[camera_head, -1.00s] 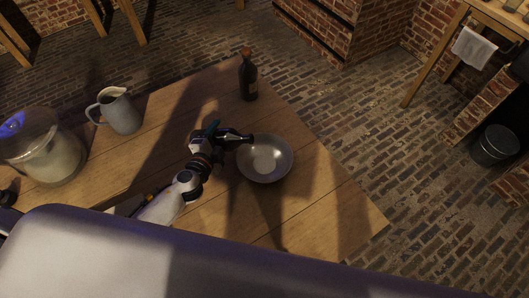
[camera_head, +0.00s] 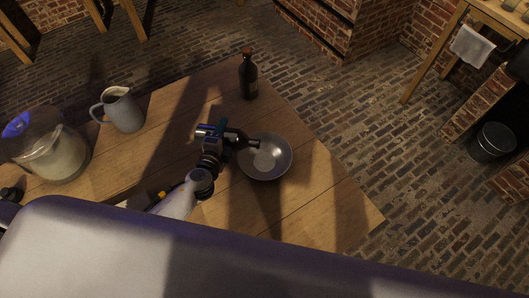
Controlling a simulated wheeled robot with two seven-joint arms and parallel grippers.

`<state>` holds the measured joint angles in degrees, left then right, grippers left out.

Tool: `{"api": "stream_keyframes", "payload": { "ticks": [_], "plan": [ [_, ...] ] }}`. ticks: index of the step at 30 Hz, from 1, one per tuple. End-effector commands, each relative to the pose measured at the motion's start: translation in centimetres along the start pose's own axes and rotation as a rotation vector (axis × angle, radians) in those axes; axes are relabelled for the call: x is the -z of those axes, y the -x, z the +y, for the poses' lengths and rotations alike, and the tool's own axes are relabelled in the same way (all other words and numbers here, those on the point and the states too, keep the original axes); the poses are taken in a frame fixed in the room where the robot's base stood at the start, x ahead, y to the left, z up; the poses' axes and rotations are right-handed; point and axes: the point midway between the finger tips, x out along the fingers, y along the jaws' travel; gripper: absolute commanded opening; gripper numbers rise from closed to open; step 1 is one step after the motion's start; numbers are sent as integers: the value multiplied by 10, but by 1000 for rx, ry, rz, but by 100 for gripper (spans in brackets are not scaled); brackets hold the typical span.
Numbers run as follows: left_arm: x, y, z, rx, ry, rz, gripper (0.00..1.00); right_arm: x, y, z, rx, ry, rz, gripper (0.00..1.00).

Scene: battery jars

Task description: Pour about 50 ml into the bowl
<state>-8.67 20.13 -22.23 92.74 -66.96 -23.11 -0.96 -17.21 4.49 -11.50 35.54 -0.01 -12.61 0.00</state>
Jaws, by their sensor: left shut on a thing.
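A round grey metal bowl (camera_head: 281,171) stands on the wooden table. My left gripper (camera_head: 220,138) is beside the bowl's left rim, shut on a dark bottle (camera_head: 243,140). The bottle is tipped over, with its neck pointing right and reaching over the bowl's upper left rim. The gripper hides part of the bottle. I cannot make out any stream at its mouth. A lighter patch shows inside the bowl; I cannot tell whether it is liquid or a reflection. My right gripper is not in view.
A second dark bottle (camera_head: 248,78) stands upright near the table's far corner. A grey pitcher (camera_head: 123,111) and a large glass jar (camera_head: 58,155) stand at the left. The table (camera_head: 325,210) is clear right of the bowl, up to its edge.

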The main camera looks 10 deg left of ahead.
Motion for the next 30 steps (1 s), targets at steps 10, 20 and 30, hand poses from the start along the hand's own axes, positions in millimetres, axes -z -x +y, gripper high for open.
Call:
{"api": "stream_keyframes", "payload": {
  "ticks": [10,20,30],
  "plan": [
    [-1,0,2,-3,-48,12,25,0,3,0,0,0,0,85],
    [0,0,3,-3,-93,24,25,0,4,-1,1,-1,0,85],
    [0,0,4,-3,-143,38,25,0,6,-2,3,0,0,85]
  ]
}}
